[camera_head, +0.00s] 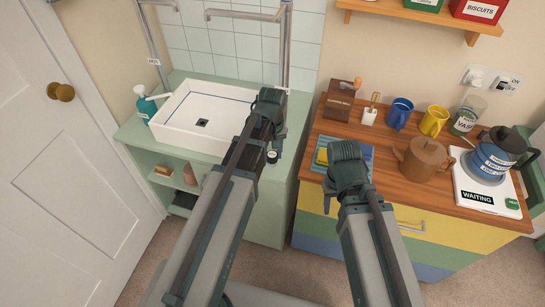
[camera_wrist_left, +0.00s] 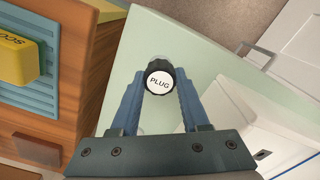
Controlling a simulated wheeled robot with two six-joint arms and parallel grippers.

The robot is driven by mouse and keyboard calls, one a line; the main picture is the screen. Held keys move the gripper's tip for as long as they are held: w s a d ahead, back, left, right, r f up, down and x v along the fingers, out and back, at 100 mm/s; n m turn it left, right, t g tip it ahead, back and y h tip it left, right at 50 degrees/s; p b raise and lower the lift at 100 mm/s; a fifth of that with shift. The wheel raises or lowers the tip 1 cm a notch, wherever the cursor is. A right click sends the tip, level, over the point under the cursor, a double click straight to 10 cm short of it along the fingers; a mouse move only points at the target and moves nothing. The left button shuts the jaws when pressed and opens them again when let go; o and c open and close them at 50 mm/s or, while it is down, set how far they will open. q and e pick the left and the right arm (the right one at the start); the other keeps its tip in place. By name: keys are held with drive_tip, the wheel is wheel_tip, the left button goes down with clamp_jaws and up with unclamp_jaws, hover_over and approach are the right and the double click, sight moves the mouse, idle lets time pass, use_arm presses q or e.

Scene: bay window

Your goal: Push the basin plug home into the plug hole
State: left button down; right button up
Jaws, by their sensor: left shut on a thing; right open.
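The basin plug (camera_wrist_left: 159,79) is a round black plug with a white top marked PLUG. It is between the fingertips of my left gripper (camera_wrist_left: 158,92), which is shut on it over the pale green counter. In the head view the plug (camera_head: 272,157) shows at the counter's right end, beside the basin; I cannot tell whether it still touches the counter. The white basin (camera_head: 187,136) stands on the counter, with the dark plug hole (camera_head: 203,122) in its floor. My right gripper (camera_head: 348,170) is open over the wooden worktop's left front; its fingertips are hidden.
A teal soap bottle (camera_head: 147,104) stands left of the basin. The wooden worktop (camera_head: 392,160) holds a blue tray with a yellow sponge (camera_head: 321,155), mugs, a brown teapot (camera_head: 424,158) and a kettle (camera_head: 487,158).

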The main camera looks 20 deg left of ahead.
sight(272, 154)
use_arm(q)
drive_tip(key=shift+r+p, duration=0.6)
drive_tip(key=shift+r, duration=0.05)
idle(0.3)
drive_tip(key=shift+r+p, duration=1.05)
drive_tip(key=shift+p, duration=0.05)
drive_tip(key=shift+r, duration=0.15)
